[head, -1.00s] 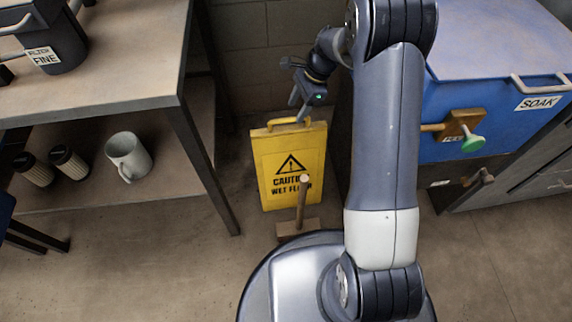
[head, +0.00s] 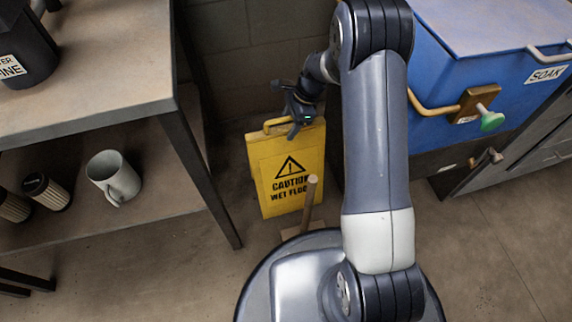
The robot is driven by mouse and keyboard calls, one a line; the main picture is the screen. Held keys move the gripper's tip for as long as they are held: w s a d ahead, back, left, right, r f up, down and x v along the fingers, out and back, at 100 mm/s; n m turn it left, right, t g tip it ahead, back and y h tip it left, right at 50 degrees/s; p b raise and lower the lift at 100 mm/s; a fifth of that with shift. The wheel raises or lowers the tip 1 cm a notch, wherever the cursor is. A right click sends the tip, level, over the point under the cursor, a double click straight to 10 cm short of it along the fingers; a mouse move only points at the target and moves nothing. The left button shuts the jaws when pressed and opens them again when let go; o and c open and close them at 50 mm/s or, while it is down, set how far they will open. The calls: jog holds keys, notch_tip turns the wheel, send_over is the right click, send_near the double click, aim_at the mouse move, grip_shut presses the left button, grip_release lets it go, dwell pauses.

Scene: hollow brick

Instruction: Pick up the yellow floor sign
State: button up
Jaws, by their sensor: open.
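The yellow floor sign (head: 283,165) stands upright on the floor against the block wall, in the middle of the head view. It has a warning triangle, the words "CAUTION WET FLOOR" and a handle at its top left. My gripper (head: 297,128) is open at the sign's top edge, close to the handle's right end. One finger overlaps the sign's top in the picture. I cannot tell whether it touches the sign, and the gap between the fingers is partly hidden.
A wooden post (head: 310,197) on a block stands in front of the sign. At left is a workbench (head: 95,95) with a mug (head: 113,177) and filters (head: 47,191) on its lower shelf. At right is a blue tank (head: 443,80) labelled SOAK, with a green-knobbed valve (head: 490,120).

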jog(key=shift+c, duration=0.2)
grip_shut()
dwell(0.3)
jog(key=shift+r, duration=0.15)
dwell(0.7)
